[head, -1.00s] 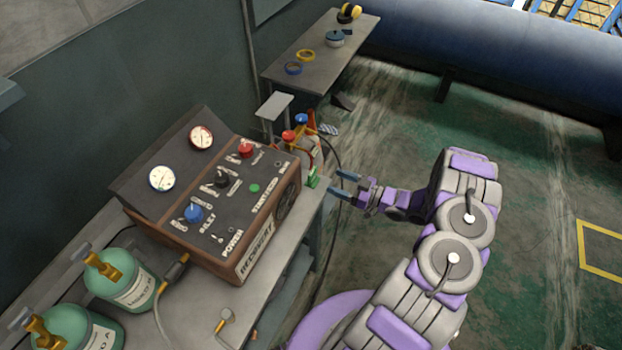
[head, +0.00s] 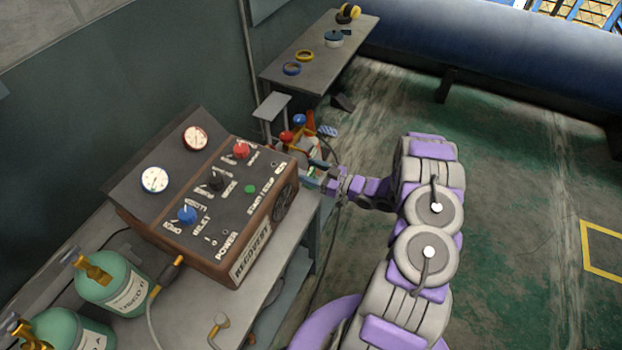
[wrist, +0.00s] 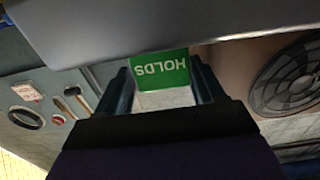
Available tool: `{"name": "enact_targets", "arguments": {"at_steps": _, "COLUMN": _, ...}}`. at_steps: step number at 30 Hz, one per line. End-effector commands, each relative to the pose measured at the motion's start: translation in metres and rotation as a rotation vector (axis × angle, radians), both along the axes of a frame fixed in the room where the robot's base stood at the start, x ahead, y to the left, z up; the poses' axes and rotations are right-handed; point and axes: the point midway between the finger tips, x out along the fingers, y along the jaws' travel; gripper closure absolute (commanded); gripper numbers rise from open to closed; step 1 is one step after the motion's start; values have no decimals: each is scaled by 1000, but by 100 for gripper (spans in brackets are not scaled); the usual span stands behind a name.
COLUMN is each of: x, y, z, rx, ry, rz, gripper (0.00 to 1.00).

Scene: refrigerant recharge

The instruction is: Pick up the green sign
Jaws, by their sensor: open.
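The green sign (wrist: 160,70) with white "HOLDS" lettering shows upside down in the wrist view, between the two blue fingers of my gripper (wrist: 163,82). A pale part shows just below it in that view. In the head view only a small bit of the green sign (head: 312,171) is visible at the right end of the workbench, beside the recovery machine. My gripper (head: 310,180) is open there, with its fingers on either side of the sign. I cannot tell whether they touch it.
The brown recovery machine (head: 225,205) stands close to the left of my gripper. Red and blue valve knobs (head: 292,129) are just behind it. Green tanks (head: 113,282) stand at the front left. A table (head: 316,52) with tape rolls is at the back. The floor to the right is clear.

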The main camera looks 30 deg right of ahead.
Motion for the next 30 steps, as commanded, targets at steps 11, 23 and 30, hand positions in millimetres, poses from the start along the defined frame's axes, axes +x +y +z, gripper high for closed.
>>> {"name": "enact_targets", "arguments": {"at_steps": 11, "x": 0, "y": 2, "z": 1, "rx": -1, "ry": 0, "rz": 0, "gripper": 51}}
{"name": "enact_targets", "arguments": {"at_steps": 23, "x": 0, "y": 0, "z": 0, "rx": -1, "ry": -1, "rz": 0, "gripper": 71}}
{"name": "enact_targets", "arguments": {"at_steps": 30, "x": 0, "y": 1, "z": 8, "rx": -1, "ry": 0, "rz": 1, "gripper": 71}}
